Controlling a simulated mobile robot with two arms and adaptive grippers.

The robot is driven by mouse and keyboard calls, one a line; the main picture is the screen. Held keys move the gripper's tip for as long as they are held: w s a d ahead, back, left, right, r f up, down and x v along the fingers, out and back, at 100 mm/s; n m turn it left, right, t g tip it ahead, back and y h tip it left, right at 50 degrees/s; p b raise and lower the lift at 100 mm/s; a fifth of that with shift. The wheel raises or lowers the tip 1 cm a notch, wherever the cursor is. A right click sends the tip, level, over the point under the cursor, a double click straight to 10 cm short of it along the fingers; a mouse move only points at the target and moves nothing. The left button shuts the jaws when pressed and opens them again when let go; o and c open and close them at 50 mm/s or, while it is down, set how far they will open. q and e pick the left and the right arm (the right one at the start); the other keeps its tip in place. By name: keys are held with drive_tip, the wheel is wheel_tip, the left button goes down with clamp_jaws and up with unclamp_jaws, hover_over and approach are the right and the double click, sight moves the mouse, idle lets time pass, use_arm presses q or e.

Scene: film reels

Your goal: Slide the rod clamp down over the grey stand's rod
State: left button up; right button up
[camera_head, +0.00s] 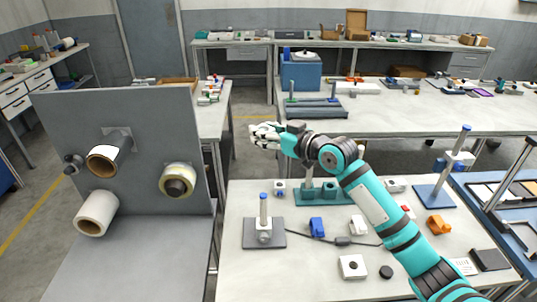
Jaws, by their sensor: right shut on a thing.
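The grey stand (279,240) is on the near table, a flat base with an upright rod (263,210) that has a blue tip. A small grey fitting sits low on the rod. My right gripper (262,134) is shut, up and behind the rod in the picture, well clear of the rod tip. The rod clamp appears to be the small pale piece at its fingertips; fingers and piece blend, so its hole and tilt cannot be made out. My left gripper is not in view.
A blue stand (431,197) with a rod is at the right. A blue piece (317,227), a cable and a white block (353,267) lie nearby. A grey panel (142,120) with rolls is at left.

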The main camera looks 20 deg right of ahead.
wheel_tip(320, 180, down, 9)
drive_tip(key=b, duration=0.7)
drive_tip(key=shift+w+a+r, duration=0.15)
drive_tip(key=shift+r, duration=0.05)
drive_tip(key=shift+f+b, duration=0.15)
drive_tip(key=shift+b, duration=0.15)
drive_tip(key=shift+f+b, duration=1.75)
drive_tip(key=shift+f, duration=0.6)
drive_tip(key=shift+f, duration=0.1)
drive_tip(key=shift+f+b, duration=1.9)
drive_tip(key=shift+f, duration=0.55)
